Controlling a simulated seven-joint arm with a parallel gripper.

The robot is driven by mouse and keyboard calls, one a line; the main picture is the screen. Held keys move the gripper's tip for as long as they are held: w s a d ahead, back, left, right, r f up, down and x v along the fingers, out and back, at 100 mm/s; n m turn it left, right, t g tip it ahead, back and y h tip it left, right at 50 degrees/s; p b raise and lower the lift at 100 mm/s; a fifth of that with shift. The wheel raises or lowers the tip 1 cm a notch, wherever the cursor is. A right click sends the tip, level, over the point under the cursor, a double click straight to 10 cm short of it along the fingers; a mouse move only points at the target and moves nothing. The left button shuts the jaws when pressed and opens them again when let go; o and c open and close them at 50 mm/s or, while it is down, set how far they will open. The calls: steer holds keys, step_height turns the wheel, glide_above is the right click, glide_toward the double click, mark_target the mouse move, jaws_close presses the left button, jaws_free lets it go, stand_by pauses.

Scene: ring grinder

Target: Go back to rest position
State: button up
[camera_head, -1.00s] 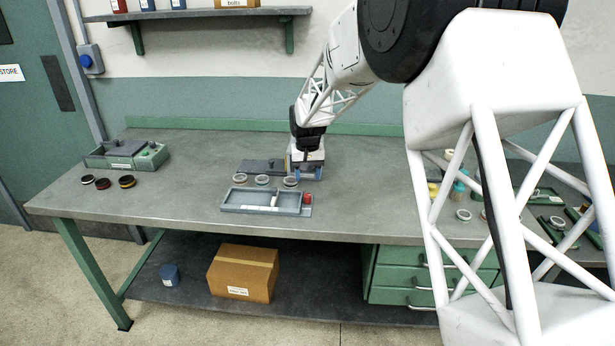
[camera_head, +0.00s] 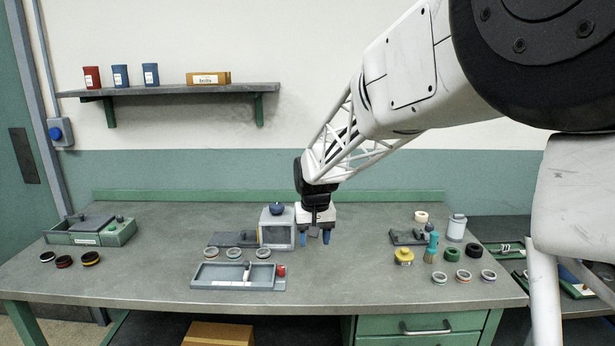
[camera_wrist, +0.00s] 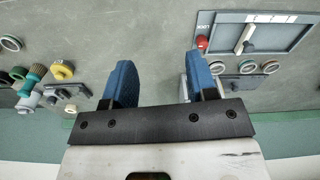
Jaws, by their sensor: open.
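My gripper (camera_head: 313,238) hangs above the grey workbench (camera_head: 340,285), fingers pointing down. Its two blue fingers are apart with nothing between them, as the wrist view also shows (camera_wrist: 157,85). Just left of it in the head view stands the grey grinder box (camera_head: 277,231) with a dark blue knob on top. In front of it lies a shallow grey tray (camera_head: 215,284) with a white-handled lever and a red button (camera_head: 281,271). Several rings (camera_head: 233,253) lie in a row behind the tray. The gripper appears apart from all of these.
At right stand a yellow piece (camera_head: 403,256), a teal brush (camera_head: 432,246), a grey-white bottle (camera_head: 456,228) and several rings (camera_head: 464,276). A green-grey case (camera_head: 92,231) and several dark rings (camera_head: 64,262) lie at left. Bare bench lies in front of the gripper.

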steer(key=s+d+r, duration=0.5)
steer(key=s+d, duration=0.1)
steer(key=s, duration=0.4)
steer(key=s+d, duration=0.3)
steer(key=s, duration=0.7)
steer(key=s+d+f+m+t, duration=0.1)
steer(key=s+d, duration=0.3)
steer(key=s, duration=0.6)
steer(key=s+d+t, duration=0.1)
steer(key=s+d, duration=0.2)
steer(key=s, duration=0.6)
steer(key=shift+s+d+f+m, duration=0.25)
steer(key=shift+s+d+m, duration=0.15)
